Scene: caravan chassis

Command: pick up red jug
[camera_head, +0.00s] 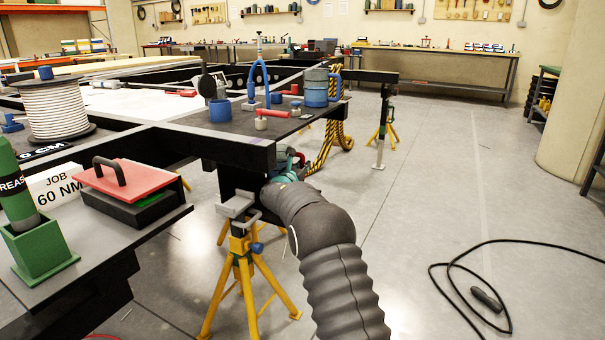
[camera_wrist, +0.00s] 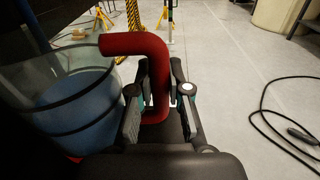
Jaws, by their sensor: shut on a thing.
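In the wrist view the jug's red handle (camera_wrist: 155,52) stands between the two fingers of my gripper (camera_wrist: 158,85), which is shut on it. The handle bends left at its top towards a clear jug body (camera_wrist: 85,65) with blue inside. The body's left side runs out of the picture, and its base is partly hidden. In the head view my gripper (camera_head: 288,157) is at the end of my dark arm, beside the chassis corner. A small bit of red shows by it; the jug's body is hidden there.
The black chassis beam (camera_head: 215,145) is close to my gripper's left. A yellow stand (camera_head: 243,270) is under its corner. A yellow-black strap (camera_head: 325,150) hangs just beyond. A black cable (camera_head: 470,290) lies on the right floor; the floor between is clear.

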